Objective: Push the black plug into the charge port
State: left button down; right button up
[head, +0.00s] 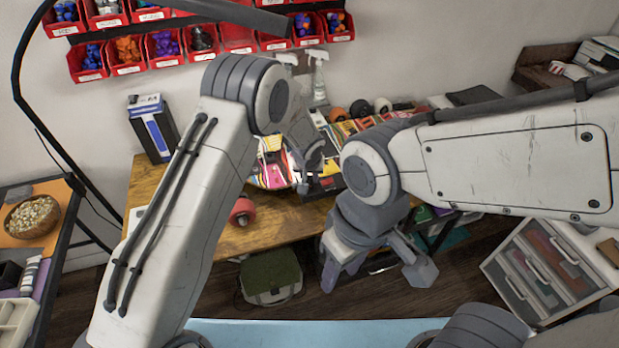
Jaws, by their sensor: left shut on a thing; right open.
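My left gripper (312,176) is over the workbench, next to a brightly striped board (273,165). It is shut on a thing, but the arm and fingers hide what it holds. I cannot make out the black plug or the charge port in the head view. My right gripper (374,276) is open and empty, with its fingers spread and pointing down, in front of the bench's front edge and clear of the board.
The wooden bench (280,222) also holds a red wheel (243,211), a blue-and-black box (153,128) and spray bottles (318,78) at the back. Red bins (126,54) hang on the wall. A green-lidded box (270,276) is below. A drawer unit (545,270) stands at right.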

pick_arm(q)
jog(key=shift+f+b, duration=0.55)
jog(key=shift+b, duration=0.55)
dwell(1.3)
jog(key=shift+f+b, duration=0.5)
jog(key=shift+b, duration=0.1)
dwell(0.7)
jog(key=c, duration=0.6)
grip_release()
jog(key=shift+a, duration=0.1)
jog(key=shift+r, duration=0.15)
dwell(0.5)
jog(key=shift+r+p, duration=0.8)
jog(key=shift+r, duration=0.6)
